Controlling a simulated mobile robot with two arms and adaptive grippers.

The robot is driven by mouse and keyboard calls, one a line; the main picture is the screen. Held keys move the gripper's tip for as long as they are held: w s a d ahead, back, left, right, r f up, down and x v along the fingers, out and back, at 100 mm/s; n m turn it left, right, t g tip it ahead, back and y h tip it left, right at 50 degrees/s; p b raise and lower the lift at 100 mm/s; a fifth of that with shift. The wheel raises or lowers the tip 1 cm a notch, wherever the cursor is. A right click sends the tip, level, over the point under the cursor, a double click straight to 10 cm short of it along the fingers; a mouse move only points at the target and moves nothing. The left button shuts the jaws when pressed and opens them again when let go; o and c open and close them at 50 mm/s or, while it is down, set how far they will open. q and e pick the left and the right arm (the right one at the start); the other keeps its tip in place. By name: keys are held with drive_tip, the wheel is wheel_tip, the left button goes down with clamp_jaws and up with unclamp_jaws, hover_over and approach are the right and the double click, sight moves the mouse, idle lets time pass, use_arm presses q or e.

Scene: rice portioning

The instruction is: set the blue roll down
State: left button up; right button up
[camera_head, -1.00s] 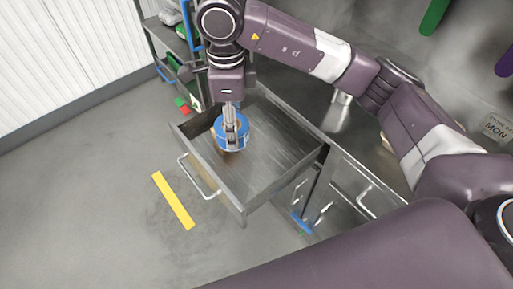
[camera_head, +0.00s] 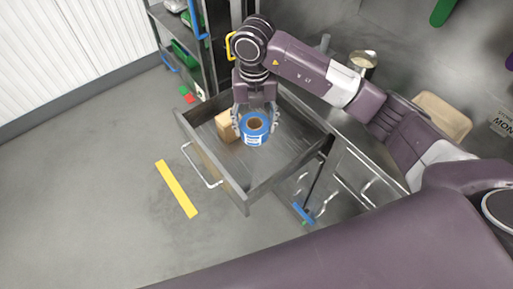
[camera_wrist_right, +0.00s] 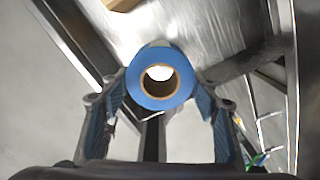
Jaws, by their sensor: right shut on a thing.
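The blue roll (camera_head: 255,139), with a brown core and a white label, is between the two fingers of my right gripper (camera_head: 255,120), over the open drawer (camera_head: 217,165). In the right wrist view the roll (camera_wrist_right: 148,97) faces the camera end-on, and my right gripper's fingers (camera_wrist_right: 160,105) close on its two sides. I cannot tell for sure whether the roll touches the drawer floor. My left gripper is not in view.
A brown box (camera_head: 226,127) lies in the drawer just left of the roll. The near and right parts of the drawer floor are bare. The drawer has raised walls and a front handle (camera_head: 199,168). A yellow strip (camera_head: 176,189) marks the floor. A metal shelf (camera_head: 190,45) stands behind.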

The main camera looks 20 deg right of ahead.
wheel_tip(320, 180, down, 15)
drive_tip(key=shift+r+p, duration=0.1)
drive_tip(key=shift+p, duration=1.15)
drive_tip(key=shift+f, duration=0.3)
drive_tip(key=shift+f, duration=0.15)
drive_tip(key=o, duration=1.2)
